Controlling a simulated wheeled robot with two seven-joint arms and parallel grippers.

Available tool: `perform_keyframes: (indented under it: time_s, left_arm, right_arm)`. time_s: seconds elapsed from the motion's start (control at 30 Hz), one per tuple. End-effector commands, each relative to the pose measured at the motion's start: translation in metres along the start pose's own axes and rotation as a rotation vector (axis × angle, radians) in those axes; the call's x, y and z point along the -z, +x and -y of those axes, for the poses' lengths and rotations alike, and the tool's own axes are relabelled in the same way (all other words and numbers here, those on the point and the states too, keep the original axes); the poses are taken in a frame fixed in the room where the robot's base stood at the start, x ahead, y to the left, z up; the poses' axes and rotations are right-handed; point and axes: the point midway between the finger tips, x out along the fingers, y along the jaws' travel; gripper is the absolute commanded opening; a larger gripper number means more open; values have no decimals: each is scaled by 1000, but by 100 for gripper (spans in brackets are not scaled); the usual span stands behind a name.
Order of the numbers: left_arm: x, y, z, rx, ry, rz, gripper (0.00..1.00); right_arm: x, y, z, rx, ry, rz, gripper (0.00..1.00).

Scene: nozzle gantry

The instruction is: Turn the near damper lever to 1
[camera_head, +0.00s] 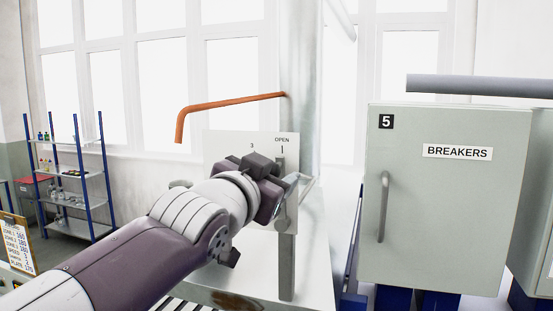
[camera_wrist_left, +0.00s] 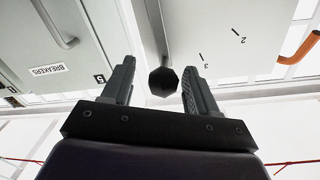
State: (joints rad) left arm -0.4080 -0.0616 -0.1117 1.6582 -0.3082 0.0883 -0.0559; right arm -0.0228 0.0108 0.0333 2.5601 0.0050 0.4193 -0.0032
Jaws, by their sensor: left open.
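The damper plate (camera_head: 222,146) is a pale panel with "3" and "OPEN" marks in the head view. The wrist view shows the plate (camera_wrist_left: 235,60) upside down, with marks 2 and 3. The damper lever (camera_wrist_left: 151,25) is a grey bar ending in a dark faceted knob (camera_wrist_left: 162,82). My left gripper (camera_head: 278,183) is in front of the plate and hides much of it and the knob in the head view. In the wrist view the left gripper (camera_wrist_left: 155,88) is open, with the knob appearing between its fingers; contact cannot be told.
A grey breaker cabinet (camera_head: 440,220) with a handle stands to the right. An orange pipe (camera_head: 230,102) runs above the plate beside a vertical metal duct (camera_head: 300,90). A blue-framed shelf (camera_head: 75,175) stands at the far left.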

Motion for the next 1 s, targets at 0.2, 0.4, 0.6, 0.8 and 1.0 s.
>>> perform_keyframes:
  time_s: [0.2, 0.4, 0.6, 0.8, 1.0]
  left_arm:
    - [0, 23, 0, 1, 0, 2, 59]
    - [-1, 26, 0, 1, 0, 1, 59]
    - [-1, 26, 0, 0, 0, 2, 26]
    - [-2, 26, 0, 0, -1, 2, 0]
    - [-3, 26, -1, 1, -25, 2, 0]
  right_arm:
    - [0, -5, 0, 0, 0, 0, 43]
    - [0, -5, 0, 0, 0, 0, 43]
    - [1, -5, 0, 0, 0, 0, 43]
    - [0, -4, 0, 0, 0, 0, 43]
    - [0, 0, 0, 0, 0, 0, 43]
